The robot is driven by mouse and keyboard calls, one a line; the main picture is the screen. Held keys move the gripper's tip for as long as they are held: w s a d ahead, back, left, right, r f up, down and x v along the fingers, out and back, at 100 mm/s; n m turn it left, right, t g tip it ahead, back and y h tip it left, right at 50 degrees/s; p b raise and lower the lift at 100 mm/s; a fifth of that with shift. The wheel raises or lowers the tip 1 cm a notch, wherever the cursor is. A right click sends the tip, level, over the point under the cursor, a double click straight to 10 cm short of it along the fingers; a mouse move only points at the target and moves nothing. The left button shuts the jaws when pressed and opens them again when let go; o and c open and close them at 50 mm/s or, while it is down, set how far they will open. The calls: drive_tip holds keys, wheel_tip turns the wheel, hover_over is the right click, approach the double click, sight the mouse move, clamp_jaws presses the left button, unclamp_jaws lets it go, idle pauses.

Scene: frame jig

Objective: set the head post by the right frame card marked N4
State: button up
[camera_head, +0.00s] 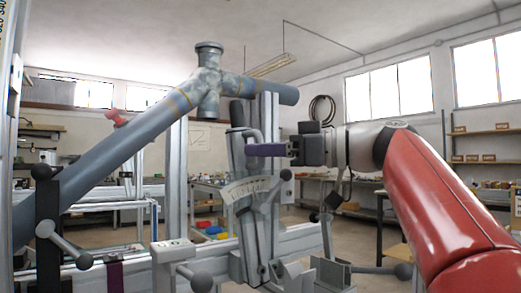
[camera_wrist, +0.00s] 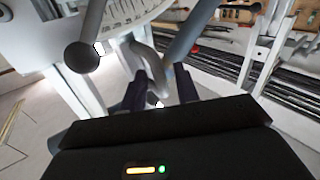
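The jig's head post (camera_head: 240,160) is a grey upright leaning slightly left, with a curved pale scale (camera_head: 249,188) across it. The scale also shows in the wrist view (camera_wrist: 140,10). A bent grey handle (camera_head: 252,133) sits at the post. My gripper (camera_head: 255,150) reaches in from the right with dark purple fingers beside the handle. In the wrist view the fingers (camera_wrist: 160,76) stand apart, with the bent handle (camera_wrist: 150,62) between them and a gap at the right finger. The scale's marks are too small to read. I cannot make out a card marked N4.
A grey tube frame (camera_head: 130,140) with a head tube (camera_head: 208,85) spans above left. Ball-ended levers (camera_head: 72,247) (camera_head: 380,268) stick out along the lower rail. A ball knob (camera_wrist: 81,57) is close left of my fingers. A small marked card (camera_head: 172,247) lies on the rail.

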sight(240, 155)
drive_tip(key=shift+w+a, duration=0.2)
drive_tip(key=shift+a, duration=0.35)
clamp_jaws()
drive_tip(key=shift+n+g+h, duration=0.3)
drive_tip(key=shift+n+h, duration=0.2)
drive_tip(key=shift+n, duration=0.3)
drive_tip(key=shift+s+a+f+b, duration=0.25)
drive_tip(key=shift+s+a, duration=0.1)
drive_tip(key=shift+a, duration=0.2)
drive_tip(key=shift+s+a+f+b, duration=0.1)
drive_tip(key=shift+s+a+b, duration=0.1)
drive_tip(key=shift+s+a, duration=0.3)
drive_tip(key=shift+s+a+f+b, duration=0.2)
drive_tip(key=shift+s+a+b, duration=0.05)
drive_tip(key=shift+a, duration=0.35)
unclamp_jaws()
